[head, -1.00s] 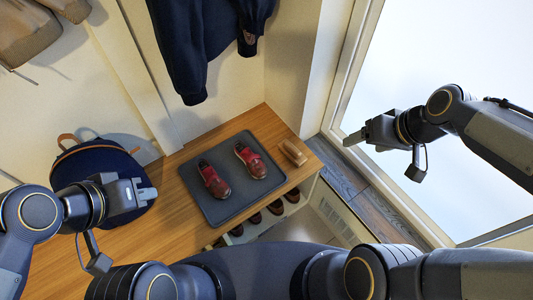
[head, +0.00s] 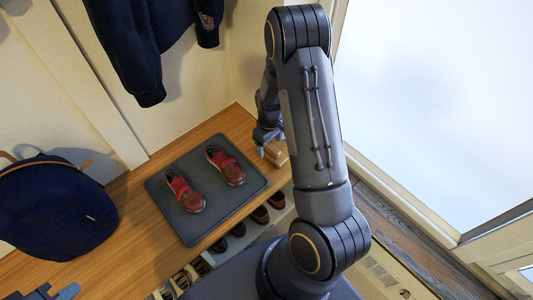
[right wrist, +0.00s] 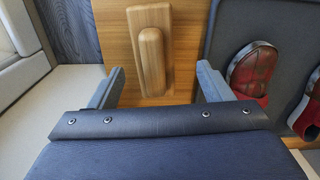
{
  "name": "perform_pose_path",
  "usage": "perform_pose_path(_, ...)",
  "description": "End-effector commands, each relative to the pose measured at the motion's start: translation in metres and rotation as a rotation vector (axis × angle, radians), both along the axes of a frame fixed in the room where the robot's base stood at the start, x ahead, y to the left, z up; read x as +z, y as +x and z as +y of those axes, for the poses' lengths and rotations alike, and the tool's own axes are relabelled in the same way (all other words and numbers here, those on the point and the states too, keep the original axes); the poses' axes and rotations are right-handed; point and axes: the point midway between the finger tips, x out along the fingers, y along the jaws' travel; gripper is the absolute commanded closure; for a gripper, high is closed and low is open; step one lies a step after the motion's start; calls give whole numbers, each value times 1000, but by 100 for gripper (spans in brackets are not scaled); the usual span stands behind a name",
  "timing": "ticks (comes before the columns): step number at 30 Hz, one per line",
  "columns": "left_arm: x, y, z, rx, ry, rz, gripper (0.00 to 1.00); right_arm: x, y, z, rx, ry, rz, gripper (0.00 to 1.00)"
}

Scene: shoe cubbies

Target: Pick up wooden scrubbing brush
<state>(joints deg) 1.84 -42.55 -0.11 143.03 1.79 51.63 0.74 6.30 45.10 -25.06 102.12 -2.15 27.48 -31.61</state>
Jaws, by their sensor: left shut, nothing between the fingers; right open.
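The wooden scrubbing brush (head: 277,154) lies on the wooden bench top, right of the grey mat. In the right wrist view the brush (right wrist: 151,55) shows a rounded raised handle along a flat wooden base. My right gripper (head: 263,139) is at the brush in the head view, partly hidden by my own arm. In the right wrist view my right gripper (right wrist: 160,72) is open, with one finger on each side of the brush's near end and gaps between. Whether it is at the brush's height I cannot tell. My left gripper (head: 62,292) is shut and empty at the bottom left edge.
A grey mat (head: 172,217) with two red shoes (head: 185,193) lies left of the brush. More shoes (head: 238,229) stand in cubbies below the bench. A navy bag (head: 55,208) sits at the left, and a dark jacket (head: 140,45) hangs above.

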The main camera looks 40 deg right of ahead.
Motion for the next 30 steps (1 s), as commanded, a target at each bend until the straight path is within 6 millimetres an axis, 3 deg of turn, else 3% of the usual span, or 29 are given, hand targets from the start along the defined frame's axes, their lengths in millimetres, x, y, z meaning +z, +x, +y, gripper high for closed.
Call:
perform_pose_path(10,-13,0,0,0,0,0,100,-49,3,-7,-1,1,1,27)
perform_pose_path(20,-13,0,0,0,0,0,100,-54,3,-7,-1,1,-2,27)
perform_pose_path(30,-13,0,0,0,0,0,100,-54,3,-7,-1,1,-2,72)
